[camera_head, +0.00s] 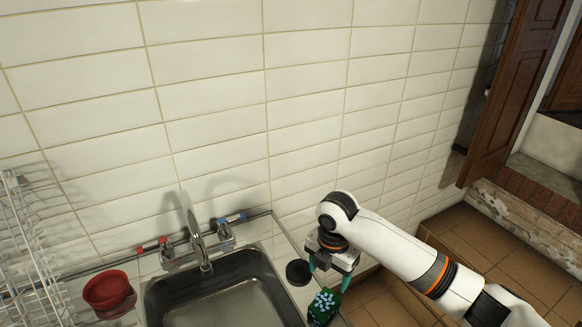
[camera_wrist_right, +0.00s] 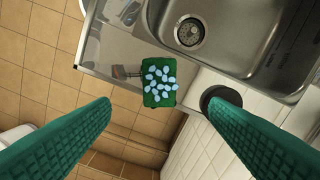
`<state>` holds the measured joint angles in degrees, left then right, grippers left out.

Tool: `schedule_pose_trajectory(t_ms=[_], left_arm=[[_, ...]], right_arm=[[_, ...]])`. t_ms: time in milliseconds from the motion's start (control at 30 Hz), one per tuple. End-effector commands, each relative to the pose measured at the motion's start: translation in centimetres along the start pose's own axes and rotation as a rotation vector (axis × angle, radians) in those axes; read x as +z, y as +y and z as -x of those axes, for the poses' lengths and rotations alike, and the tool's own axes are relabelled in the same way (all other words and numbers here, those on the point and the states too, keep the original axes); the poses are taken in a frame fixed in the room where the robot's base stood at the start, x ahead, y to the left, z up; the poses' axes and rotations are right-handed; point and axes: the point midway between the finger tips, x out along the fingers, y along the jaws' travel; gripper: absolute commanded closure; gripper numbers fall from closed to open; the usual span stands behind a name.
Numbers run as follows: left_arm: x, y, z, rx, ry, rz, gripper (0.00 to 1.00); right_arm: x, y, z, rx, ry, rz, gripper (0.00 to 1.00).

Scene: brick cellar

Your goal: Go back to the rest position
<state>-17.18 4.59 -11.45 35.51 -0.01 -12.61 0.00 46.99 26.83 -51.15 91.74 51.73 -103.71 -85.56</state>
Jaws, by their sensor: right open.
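My right gripper (camera_head: 332,270) hangs over the right end of the sink counter with its green fingers pointing down. It is open and empty. In the right wrist view its two ribbed green fingers (camera_wrist_right: 159,106) are wide apart. A green block with pale blue spots (camera_head: 322,308) is below the gripper near the counter's edge. In the right wrist view this block (camera_wrist_right: 160,84) shows between and beyond the fingertips, apart from both. My left gripper is in neither view.
The metal sink (camera_head: 272,268) with its tap (camera_head: 198,243) lies left of the gripper. A round black object (camera_head: 298,272) is beside the basin. A red pot (camera_head: 108,291) and a wire rack (camera_head: 28,255) stand at left. A tiled wall is behind; tiled floor shows at right.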

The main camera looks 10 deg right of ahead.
Motion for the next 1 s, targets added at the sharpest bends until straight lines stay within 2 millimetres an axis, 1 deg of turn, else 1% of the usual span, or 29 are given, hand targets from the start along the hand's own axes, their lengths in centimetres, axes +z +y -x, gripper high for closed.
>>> schedule_pose_trajectory(t_ms=[67, 133, 167, 267, 300, 400, 467, 500, 567, 600, 667, 700, 800, 900, 1000], left_arm=[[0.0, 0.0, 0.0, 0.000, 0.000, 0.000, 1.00], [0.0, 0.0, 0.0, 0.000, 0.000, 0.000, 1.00], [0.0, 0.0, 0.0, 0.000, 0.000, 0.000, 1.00], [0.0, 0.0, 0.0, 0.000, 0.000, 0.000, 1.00], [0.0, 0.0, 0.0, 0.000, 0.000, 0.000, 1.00], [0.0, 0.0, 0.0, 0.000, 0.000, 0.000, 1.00], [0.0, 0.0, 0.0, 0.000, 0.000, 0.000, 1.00], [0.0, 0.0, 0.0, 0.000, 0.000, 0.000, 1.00], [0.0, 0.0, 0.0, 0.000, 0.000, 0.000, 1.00], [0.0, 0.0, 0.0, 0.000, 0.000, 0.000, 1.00], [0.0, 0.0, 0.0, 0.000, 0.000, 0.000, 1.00], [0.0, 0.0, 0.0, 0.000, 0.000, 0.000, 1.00], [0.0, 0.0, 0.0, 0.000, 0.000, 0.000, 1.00], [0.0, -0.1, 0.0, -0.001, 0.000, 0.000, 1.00], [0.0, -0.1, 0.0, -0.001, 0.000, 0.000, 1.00]], right_arm=[[0.6, 0.1, -0.4, -0.006, -0.007, -0.013, 0.30], [1.8, 0.2, -1.2, -0.021, -0.019, -0.047, 0.30], [2.5, 0.3, -1.7, -0.031, -0.027, -0.072, 0.30], [5.4, 0.9, -3.4, -0.080, -0.063, -0.197, 0.30], [6.6, 1.2, -4.0, -0.102, -0.081, -0.265, 0.30], [9.4, 2.4, -5.2, -0.158, -0.129, -0.457, 0.30], [10.6, 3.2, -5.8, -0.186, -0.156, -0.584, 0.30], [11.4, 3.9, -6.0, -0.204, -0.176, -0.672, 0.30], [12.3, 5.1, -6.4, -0.225, -0.200, -0.811, 0.30], [12.8, 6.0, -6.6, -0.238, -0.216, -0.907, 0.30], [13.3, 7.5, -6.8, -0.254, -0.235, -1.056, 0.30], [13.6, 8.6, -6.9, -0.263, -0.244, -1.157, 0.30], [13.8, 11.4, -7.0, -0.283, -0.252, -1.396, 0.30], [13.8, 14.0, -7.1, -0.296, -0.245, -1.585, 0.30], [13.7, 16.2, -7.0, -0.307, -0.230, -1.736, 0.30]])
